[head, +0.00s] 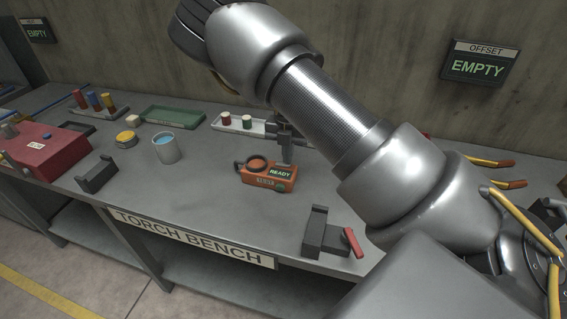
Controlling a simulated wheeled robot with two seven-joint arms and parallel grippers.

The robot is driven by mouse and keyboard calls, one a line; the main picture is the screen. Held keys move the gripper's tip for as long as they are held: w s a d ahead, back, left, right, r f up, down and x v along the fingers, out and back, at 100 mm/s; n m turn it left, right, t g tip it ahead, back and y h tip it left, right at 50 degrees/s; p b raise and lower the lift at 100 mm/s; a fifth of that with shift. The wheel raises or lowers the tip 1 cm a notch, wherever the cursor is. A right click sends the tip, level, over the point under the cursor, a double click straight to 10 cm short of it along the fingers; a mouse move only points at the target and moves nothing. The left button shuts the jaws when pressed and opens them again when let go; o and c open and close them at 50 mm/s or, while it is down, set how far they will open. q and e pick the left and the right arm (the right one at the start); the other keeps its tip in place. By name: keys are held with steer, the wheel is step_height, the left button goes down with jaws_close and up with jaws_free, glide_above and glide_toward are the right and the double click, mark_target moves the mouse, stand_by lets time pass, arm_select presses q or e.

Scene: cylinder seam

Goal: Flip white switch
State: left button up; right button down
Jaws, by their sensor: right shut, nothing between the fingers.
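I cannot clearly make out a white switch. A small cream-white block (134,120) stands at the left of the bench, between a yellow round button and a green tray; I cannot tell whether it is a switch. My right gripper (287,159) shows partly below my forearm, pointing down, shut and empty. It is beside the right end of a white tray (228,127) and behind an orange tester (267,174) marked READY. My right arm hides part of the bench behind it. My left gripper is out of view.
The grey bench (210,200) also holds a red box (45,148), a cup of blue liquid (166,149), a yellow button (126,138), a green tray (172,115) and a dark clamp with a red handle (325,235). The front middle is clear.

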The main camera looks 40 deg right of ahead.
steer(key=shift+f, duration=0.45)
steer(key=shift+r, duration=0.15)
steer(key=shift+r+p, duration=2.45)
steer(key=shift+r, duration=0.95)
